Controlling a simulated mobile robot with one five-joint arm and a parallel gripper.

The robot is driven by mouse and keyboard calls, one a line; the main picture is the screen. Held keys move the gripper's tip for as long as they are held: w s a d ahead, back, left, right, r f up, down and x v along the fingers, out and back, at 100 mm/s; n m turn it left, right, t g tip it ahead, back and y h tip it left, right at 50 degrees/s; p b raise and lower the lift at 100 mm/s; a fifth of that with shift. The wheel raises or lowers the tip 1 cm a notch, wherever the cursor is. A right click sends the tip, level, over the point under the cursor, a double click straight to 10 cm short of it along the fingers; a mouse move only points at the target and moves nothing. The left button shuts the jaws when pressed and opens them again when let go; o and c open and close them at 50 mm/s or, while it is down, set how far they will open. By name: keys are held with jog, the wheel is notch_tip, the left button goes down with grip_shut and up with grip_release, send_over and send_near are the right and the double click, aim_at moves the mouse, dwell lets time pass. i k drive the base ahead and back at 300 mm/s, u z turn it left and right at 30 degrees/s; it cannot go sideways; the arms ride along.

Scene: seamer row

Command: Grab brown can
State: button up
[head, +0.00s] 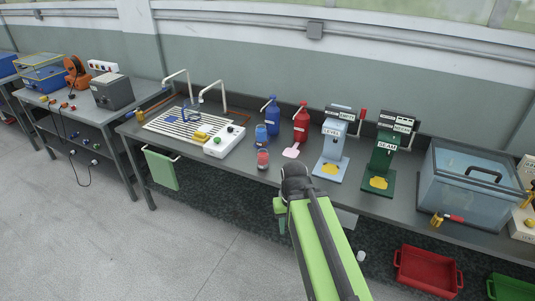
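No can that is plainly brown shows in the head view. A small can or jar with a reddish-brown band and a pale label (262,158) stands upright near the bench's front edge, left of my arm's end. A blue can (261,134) stands just behind it. My green arm reaches up from the bottom to the bench front. My gripper (294,172) is at its dark far end, right of the reddish-brown can and apart from it in the picture. Its fingers cannot be made out, so neither their opening nor any hold shows.
Blue (271,117) and red (301,124) pump bottles stand behind. A light-blue press (333,145), a green press (384,155) and a clear blue box (470,185) stand right. A white control box (224,142) is left. A red crate (427,272) and a small white cup (361,256) are on the floor.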

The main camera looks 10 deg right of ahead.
aim_at(261, 130)
jog(key=u, duration=1.2)
jog(key=i, duration=1.95)
jog(key=z, duration=0.5)
jog(key=i, duration=0.65)
jog(key=z, duration=0.05)
